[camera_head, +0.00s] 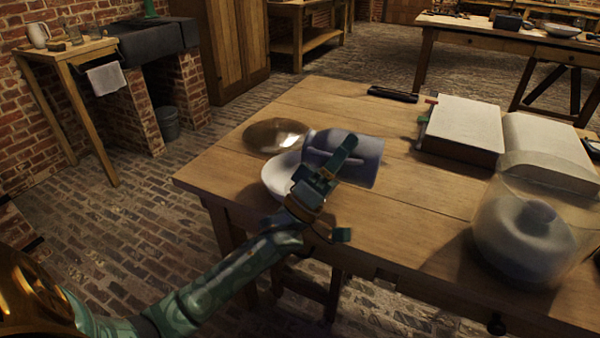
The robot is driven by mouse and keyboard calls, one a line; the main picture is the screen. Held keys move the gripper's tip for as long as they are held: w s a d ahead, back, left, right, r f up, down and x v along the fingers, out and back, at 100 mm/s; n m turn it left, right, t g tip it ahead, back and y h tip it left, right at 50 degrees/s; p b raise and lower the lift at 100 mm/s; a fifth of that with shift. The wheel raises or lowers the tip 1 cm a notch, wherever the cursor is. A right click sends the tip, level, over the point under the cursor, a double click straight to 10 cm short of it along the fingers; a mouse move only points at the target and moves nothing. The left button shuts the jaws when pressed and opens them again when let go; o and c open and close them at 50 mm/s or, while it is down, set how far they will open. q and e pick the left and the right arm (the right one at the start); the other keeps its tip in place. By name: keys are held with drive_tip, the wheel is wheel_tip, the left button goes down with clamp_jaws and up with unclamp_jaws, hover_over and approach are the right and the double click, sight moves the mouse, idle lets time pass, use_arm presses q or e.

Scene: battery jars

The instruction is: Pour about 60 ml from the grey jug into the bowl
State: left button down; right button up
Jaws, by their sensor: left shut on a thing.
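The grey jug (366,163) is tipped over on its side above the table, its left end over the white bowl (274,178). My left gripper (335,167) is shut on the jug and covers part of it. The bowl stands near the table's left front edge, and my gripper and the jug hide its right part. I cannot make out any liquid leaving the jug, nor the level inside the bowl. My right gripper is out of view.
A shiny brownish round dish (277,136) lies just behind the bowl. The table's front middle is clear.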

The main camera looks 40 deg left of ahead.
use_arm(q)
drive_tip(key=shift+s+a+r+n+t+y, duration=0.15)
drive_tip(key=shift+r+n+t+y, duration=0.1)
drive_tip(key=shift+n+t+y, duration=0.15)
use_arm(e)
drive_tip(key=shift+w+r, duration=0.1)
use_arm(q)
drive_tip(key=shift+n, duration=0.3)
